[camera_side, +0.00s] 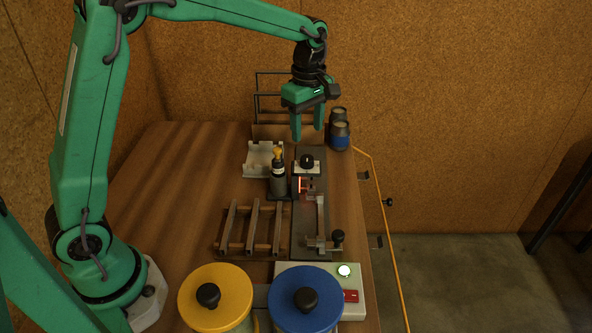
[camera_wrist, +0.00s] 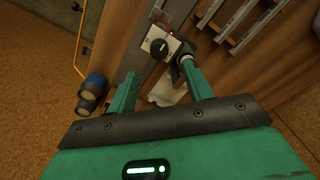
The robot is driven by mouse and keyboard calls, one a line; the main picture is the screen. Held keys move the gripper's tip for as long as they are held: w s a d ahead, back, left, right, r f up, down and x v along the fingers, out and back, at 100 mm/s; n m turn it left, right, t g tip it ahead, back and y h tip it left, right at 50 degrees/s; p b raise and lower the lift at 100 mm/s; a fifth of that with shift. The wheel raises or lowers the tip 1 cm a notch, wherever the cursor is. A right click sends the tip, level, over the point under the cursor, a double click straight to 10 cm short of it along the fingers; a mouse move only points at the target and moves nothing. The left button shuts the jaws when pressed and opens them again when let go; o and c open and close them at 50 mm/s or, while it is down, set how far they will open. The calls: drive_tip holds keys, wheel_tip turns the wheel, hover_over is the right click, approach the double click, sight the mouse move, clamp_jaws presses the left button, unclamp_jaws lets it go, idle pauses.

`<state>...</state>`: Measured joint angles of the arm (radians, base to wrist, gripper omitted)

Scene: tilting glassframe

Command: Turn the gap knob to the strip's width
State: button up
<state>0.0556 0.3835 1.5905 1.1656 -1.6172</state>
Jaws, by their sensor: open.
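The gap knob (camera_side: 307,161) is a round black knob on a small white plate at the far end of a dark rail. It also shows in the wrist view (camera_wrist: 159,47), just beyond my fingertips. My gripper (camera_side: 308,133) is open and empty, pointing down above the far end of the table. In the wrist view its two green fingers (camera_wrist: 160,72) are spread, with the knob ahead of the space between them and not touched. Several long strips (camera_side: 254,226) lie on a wooden rack left of the rail. The width marking at the knob is too small to read.
A dark bottle with a yellow top (camera_side: 278,172) stands close left of the rail. Two dark jars (camera_side: 340,134) stand at the far right edge. A yellow-lidded pot (camera_side: 215,298), a blue-lidded pot (camera_side: 305,298) and a switch box (camera_side: 350,280) are in front. The table's left side is clear.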

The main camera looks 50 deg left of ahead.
sight(307, 158)
drive_tip(key=shift+w+f, duration=0.1)
drive_tip(key=shift+f, duration=3.9)
drive_tip(key=c, duration=1)
